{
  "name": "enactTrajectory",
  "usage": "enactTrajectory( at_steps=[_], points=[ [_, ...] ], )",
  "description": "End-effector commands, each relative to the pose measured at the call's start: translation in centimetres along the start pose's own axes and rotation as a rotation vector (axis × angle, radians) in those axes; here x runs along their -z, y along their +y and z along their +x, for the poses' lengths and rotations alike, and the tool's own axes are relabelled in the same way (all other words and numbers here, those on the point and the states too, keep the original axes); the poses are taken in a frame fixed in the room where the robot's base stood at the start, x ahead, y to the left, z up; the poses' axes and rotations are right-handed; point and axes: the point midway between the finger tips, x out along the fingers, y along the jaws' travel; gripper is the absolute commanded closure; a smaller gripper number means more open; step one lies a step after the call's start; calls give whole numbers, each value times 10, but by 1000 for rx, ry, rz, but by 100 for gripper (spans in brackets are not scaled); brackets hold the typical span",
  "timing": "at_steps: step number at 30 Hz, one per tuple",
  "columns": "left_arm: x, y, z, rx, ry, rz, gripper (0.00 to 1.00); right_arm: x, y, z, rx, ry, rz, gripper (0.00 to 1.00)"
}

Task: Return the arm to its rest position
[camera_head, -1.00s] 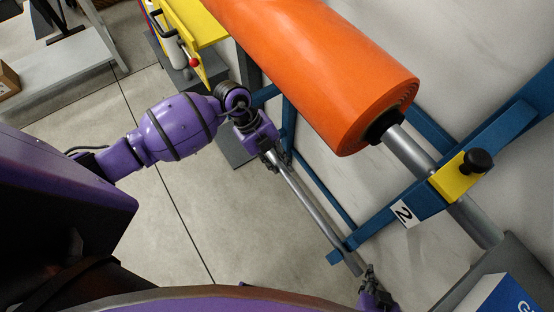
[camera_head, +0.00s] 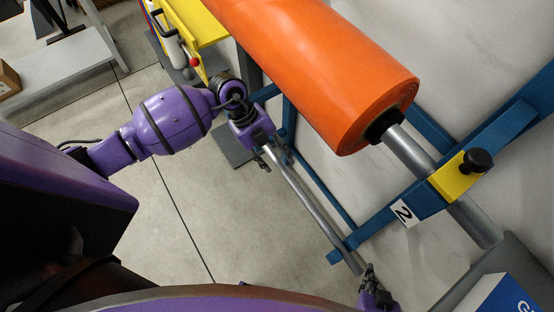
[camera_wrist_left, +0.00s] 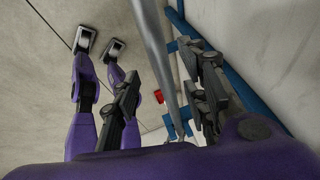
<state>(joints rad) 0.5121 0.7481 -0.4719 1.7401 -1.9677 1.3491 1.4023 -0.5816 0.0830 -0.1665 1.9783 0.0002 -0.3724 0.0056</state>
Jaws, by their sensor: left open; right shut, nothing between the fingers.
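My left arm (camera_head: 172,123) reaches in from the left in the head view. Its left gripper (camera_head: 275,160) is open at the upper end of a long grey metal rod (camera_head: 315,207). In the left wrist view, the open left gripper (camera_wrist_left: 168,92) has its dark fingers on either side of the rod (camera_wrist_left: 156,48), apart from each other. My right gripper (camera_head: 369,277) is near the lower end of the rod, at the bottom of the head view. It looks shut; its body is partly cut off by the frame.
An orange roll (camera_head: 318,70) on a grey shaft (camera_head: 411,150) lies above the rod, on a blue frame (camera_head: 508,124). A yellow block with a black knob (camera_head: 462,176) sits on it. A yellow fixture (camera_head: 196,22) stands at the top. Open floor (camera_head: 170,230) lies left of the rod.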

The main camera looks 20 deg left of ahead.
Motion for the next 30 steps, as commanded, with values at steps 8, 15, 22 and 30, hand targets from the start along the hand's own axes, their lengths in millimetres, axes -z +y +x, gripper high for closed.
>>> enactTrajectory(
  at_steps=[8,15,22,30],
  points=[
    [-1,0,-61,0,-4,2,59,0,0,0,-1,-1,1,100],
    [0,0,-93,0,-1,1,59,-1,1,0,-2,-1,1,100],
    [1,-1,-98,1,0,1,59,-1,1,0,-2,-1,1,100],
    [1,0,-98,0,1,1,59,-1,0,0,-2,-1,2,100]
  ],
)
